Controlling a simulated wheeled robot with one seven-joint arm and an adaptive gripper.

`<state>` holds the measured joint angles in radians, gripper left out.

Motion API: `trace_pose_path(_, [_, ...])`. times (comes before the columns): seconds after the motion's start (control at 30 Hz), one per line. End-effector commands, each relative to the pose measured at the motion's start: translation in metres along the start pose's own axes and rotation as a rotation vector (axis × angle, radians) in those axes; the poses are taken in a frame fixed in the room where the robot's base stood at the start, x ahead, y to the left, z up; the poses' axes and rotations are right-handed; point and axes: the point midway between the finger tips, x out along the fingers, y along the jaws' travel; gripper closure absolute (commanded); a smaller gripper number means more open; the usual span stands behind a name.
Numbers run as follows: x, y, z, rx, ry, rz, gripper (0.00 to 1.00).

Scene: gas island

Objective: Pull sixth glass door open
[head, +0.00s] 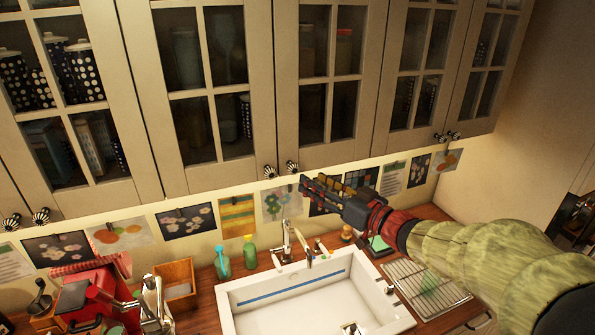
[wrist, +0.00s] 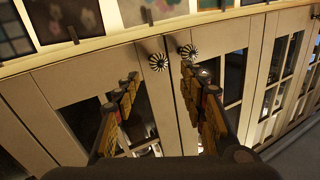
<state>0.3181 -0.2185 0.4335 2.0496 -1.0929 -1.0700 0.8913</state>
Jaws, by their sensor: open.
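The glass doors hang in a row of cream wall cabinets. If the mostly cut-off leftmost door counts as first, the sixth glass door (head: 486,58) is the rightmost, and it looks shut. Its striped round knob (head: 454,135) is at its lower left corner, close beside the fifth door's knob (head: 438,137). My gripper (head: 312,186) is open and empty, below and just right of the middle knob pair. In the wrist view, my gripper (wrist: 160,100) has its fingers apart. Two striped knobs (wrist: 158,62) show beyond the fingertips, apart from them; they look like the middle pair.
The fourth door (head: 325,75) and third door (head: 208,80) are shut. Cards line the wall. Open air lies between my gripper and the right-hand knobs.

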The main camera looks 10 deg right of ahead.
Motion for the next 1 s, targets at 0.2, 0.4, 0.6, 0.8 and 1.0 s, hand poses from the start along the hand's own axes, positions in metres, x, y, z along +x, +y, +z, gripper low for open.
trace_pose_path(0.2, [0.025,0.0,0.0,0.009,-0.003,0.0,0.58])
trace_pose_path(0.4, [0.055,0.0,0.0,0.007,-0.003,0.002,0.58])
trace_pose_path(0.6, [0.073,0.001,0.0,0.007,-0.003,0.005,0.58])
trace_pose_path(0.8, [0.077,0.002,0.0,0.006,-0.002,0.006,0.58])
trace_pose_path(1.0, [0.077,0.002,0.001,0.006,-0.002,0.006,0.62])
